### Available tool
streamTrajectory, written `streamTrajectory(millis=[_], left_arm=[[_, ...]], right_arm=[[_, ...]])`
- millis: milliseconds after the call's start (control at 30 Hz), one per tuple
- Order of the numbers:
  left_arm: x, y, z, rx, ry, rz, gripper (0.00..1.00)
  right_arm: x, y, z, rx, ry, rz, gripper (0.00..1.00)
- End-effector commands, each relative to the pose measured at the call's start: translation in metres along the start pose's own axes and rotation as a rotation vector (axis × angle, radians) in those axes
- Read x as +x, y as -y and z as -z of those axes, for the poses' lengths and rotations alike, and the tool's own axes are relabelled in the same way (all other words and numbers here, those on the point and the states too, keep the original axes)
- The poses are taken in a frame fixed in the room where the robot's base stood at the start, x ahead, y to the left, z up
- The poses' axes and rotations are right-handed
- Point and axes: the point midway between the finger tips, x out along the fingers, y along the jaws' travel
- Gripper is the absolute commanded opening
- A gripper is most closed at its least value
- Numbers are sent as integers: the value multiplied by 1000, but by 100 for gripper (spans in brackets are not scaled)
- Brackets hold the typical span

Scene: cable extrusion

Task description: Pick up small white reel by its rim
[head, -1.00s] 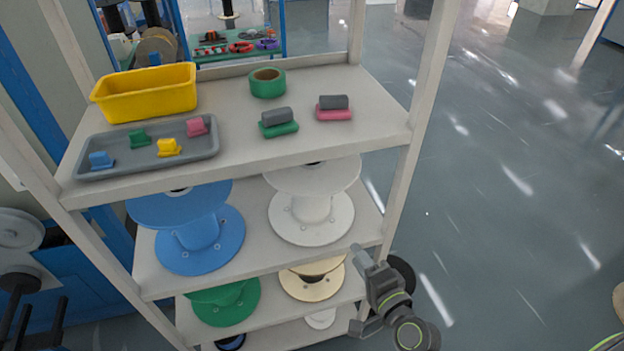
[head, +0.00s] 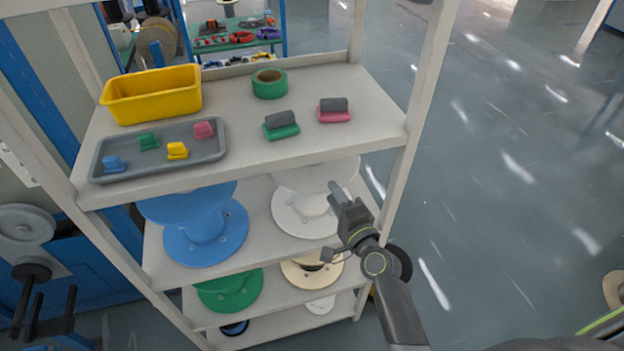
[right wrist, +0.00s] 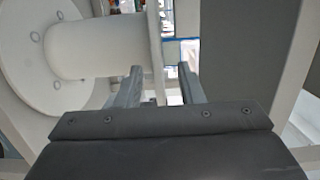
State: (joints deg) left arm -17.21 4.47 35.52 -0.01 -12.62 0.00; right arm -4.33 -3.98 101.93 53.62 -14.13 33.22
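A white reel (head: 291,221) stands on its flange at the right of the second shelf, its top partly hidden under the top shelf. A smaller white disc-like piece (head: 320,306) shows low on the rack, mostly hidden. My right gripper (head: 335,190) is in front of the white reel's right side. In the right wrist view the white reel (right wrist: 95,47) fills the left. The right fingers (right wrist: 159,72) are apart, with one flange's edge (right wrist: 155,40) seen between them; I cannot tell if they touch it. My left gripper is not in view.
A blue reel (head: 205,246) stands left of the white one. Green (head: 232,294) and beige (head: 311,276) reels are below. The rack's right front post (head: 402,165) is close to my right arm. The top shelf holds a yellow bin (head: 151,97) and grey tray (head: 210,155).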

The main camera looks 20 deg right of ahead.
Motion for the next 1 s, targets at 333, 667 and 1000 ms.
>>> streamTrajectory(millis=[333,667,1000], left_arm=[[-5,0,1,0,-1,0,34],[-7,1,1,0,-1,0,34],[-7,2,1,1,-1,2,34]], right_arm=[[29,-2,6,-2,1,1,35],[58,-4,8,0,-1,-1,35],[58,-4,8,0,-1,-1,16]])
